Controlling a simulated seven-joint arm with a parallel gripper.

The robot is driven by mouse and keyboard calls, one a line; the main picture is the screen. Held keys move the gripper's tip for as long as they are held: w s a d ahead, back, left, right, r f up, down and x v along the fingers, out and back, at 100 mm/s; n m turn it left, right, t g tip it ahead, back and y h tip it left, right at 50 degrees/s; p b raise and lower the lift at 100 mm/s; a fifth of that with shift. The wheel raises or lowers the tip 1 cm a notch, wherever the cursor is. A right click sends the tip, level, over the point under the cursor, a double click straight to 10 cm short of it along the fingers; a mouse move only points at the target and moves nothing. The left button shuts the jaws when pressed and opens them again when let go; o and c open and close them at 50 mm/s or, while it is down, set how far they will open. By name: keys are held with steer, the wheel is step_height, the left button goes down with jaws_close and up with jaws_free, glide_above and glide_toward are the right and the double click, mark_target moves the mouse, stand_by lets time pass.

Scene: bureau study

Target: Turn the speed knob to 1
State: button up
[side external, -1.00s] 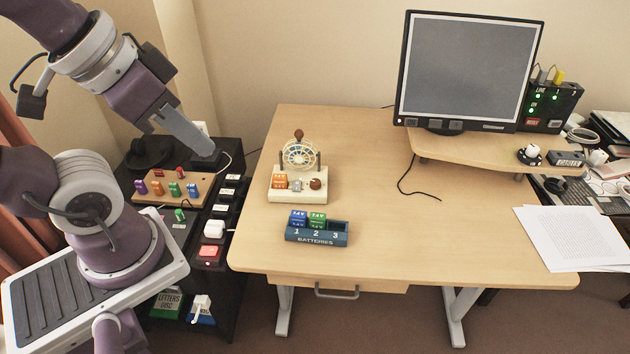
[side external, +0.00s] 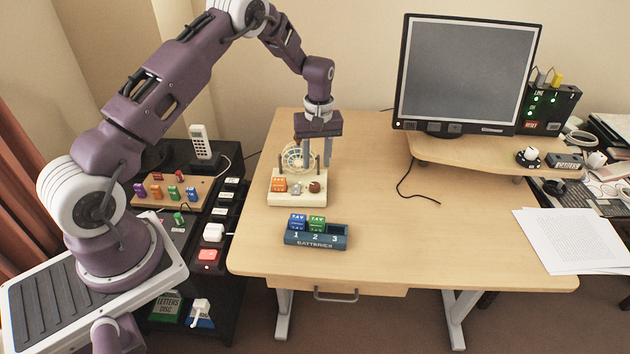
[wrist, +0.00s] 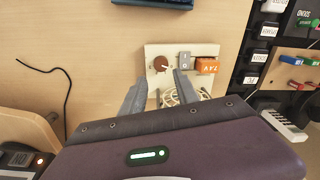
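A cream machine base (side external: 298,199) with a spoked wheel (side external: 295,160) stands on the desk. A round brown knob (side external: 315,187) with a pale pointer line is on its front right; it also shows in the wrist view (wrist: 161,63). Its markings are too small to read. Next to it are a grey switch (wrist: 184,61) and an orange battery block (wrist: 207,65). My gripper (side external: 316,160) is above the machine, pointing down. In the wrist view its two fingers (wrist: 162,82) are apart with nothing held, close to the knob but not visibly around it. The fingers partly hide the wheel.
A blue battery tray (side external: 316,241) with blue and green blocks sits in front of the machine. A monitor (side external: 468,70) and its riser (side external: 455,155) stand right, with a black-and-white knob (side external: 529,157). A dark cabinet with controls is left. The desk's middle is clear.

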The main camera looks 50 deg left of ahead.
mark_target(315, 185)
step_height(315, 185, down, 8)
steer(key=shift+s+a+f, duration=0.1)
steer(key=shift+a, duration=0.05)
steer(key=shift+c, duration=0.3)
jaws_close()
